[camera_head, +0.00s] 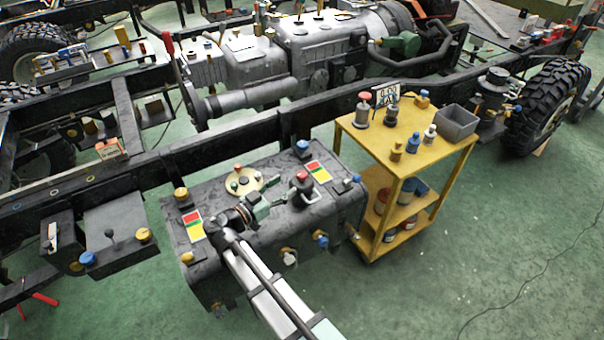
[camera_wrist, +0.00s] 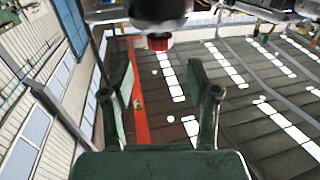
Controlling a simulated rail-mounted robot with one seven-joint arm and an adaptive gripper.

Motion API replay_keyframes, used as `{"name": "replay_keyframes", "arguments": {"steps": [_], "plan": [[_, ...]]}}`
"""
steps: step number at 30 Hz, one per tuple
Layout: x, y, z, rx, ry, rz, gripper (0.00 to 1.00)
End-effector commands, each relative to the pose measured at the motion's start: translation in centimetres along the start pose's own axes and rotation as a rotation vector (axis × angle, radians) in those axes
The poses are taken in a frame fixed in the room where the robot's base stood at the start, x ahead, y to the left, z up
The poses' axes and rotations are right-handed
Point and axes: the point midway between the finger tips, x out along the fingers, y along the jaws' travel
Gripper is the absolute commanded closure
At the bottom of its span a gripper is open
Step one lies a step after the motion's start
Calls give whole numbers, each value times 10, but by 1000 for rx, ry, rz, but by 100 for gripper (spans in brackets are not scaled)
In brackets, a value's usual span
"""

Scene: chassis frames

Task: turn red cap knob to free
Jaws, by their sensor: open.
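The red cap knob (camera_head: 301,175) stands on a dark, grey-collared base on top of the dark tank (camera_head: 340,212). In the wrist view the red cap (camera_wrist: 158,42) shows at the top centre, below a dark and silver body, between the directions of the two fingers but beyond their tips. My gripper (camera_head: 279,191) reaches in low over the tank top from the left of the knob. Its green fingers are apart in the wrist view (camera_wrist: 161,72), with nothing between them. I cannot tell the exact gap from fingertips to cap.
A yellow round plate (camera_head: 254,185) with small knobs lies behind my gripper. Blue (camera_head: 302,145) and yellow (camera_head: 181,194) caps and red-yellow-green labels (camera_head: 319,171) are around. A yellow cart (camera_head: 405,165) with bottles stands close on the right. The chassis rail (camera_head: 225,142) runs behind.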

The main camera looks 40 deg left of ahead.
Motion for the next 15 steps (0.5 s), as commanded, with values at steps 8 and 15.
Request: {"name": "replay_keyframes", "arguments": {"steps": [8,15], "plan": [[50,0,-1,-1,0,1,40],[73,0,0,0,-1,-1,40]]}}
